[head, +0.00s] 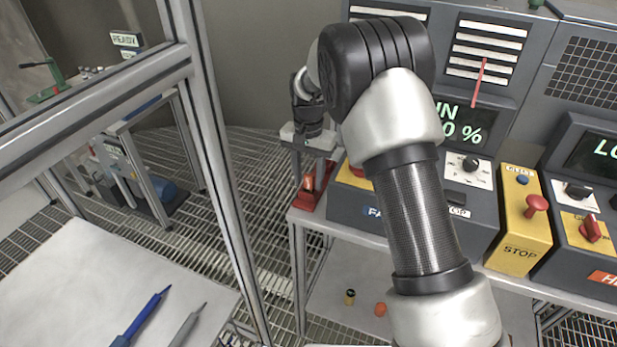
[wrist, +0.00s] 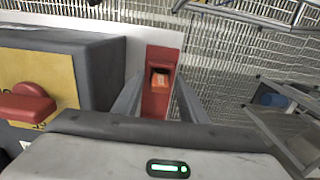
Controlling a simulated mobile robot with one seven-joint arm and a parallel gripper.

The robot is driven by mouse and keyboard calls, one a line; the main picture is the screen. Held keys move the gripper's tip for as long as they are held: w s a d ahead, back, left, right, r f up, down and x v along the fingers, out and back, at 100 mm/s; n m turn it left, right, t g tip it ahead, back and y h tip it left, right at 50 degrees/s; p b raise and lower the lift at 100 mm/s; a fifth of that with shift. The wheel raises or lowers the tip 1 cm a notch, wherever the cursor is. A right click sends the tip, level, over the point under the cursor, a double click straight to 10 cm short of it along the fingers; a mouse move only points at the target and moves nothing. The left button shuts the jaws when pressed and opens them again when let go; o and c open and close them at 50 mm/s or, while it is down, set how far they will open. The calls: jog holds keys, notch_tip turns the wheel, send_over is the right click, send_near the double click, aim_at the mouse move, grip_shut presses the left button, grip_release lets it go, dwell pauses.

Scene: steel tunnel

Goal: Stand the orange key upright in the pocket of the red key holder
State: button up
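The red key holder (head: 307,202) stands at the left end of the control bench in the head view. It also shows between my fingers in the wrist view (wrist: 157,54). The orange key (head: 309,183) is at the holder's pocket and looks upright. In the wrist view its orange end (wrist: 160,78) shows within the red holder. My gripper (head: 310,174) points down over the holder. In the wrist view its two grey fingers stand apart on either side of the key (wrist: 159,90), with gaps to it. How deep the key sits is hidden.
Right of the holder stands a dark console with a yellow panel (wrist: 38,82) and red knob, close to my gripper. A yellow stop box (head: 520,225) is further right. A metal frame post (head: 222,170) rises left. Grated floor lies beyond the bench's left end.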

notch_tip(320, 180, up, 12)
jog(key=f, duration=0.1)
jog(key=s+d+r+t, duration=0.1)
jog(key=s+d+r, duration=0.5)
jog(key=r, duration=0.4)
jog(key=s+d+r+n+t, duration=0.1)
jog(key=s+d, duration=0.2)
jog(key=s, duration=0.5)
jog(key=s+d+r+n+t+p, duration=0.1)
jog(key=s+d, duration=0.3)
jog(key=s, duration=0.5)
jog(key=s+d+r+n+t, duration=0.1)
jog(key=s+d+n+t, duration=0.1)
jog(key=s, duration=0.6)
jog(key=shift+s+d+r+t+p, duration=0.25)
jog(key=shift+d+r+t+p, duration=0.1)
jog(key=shift+d, duration=0.55)
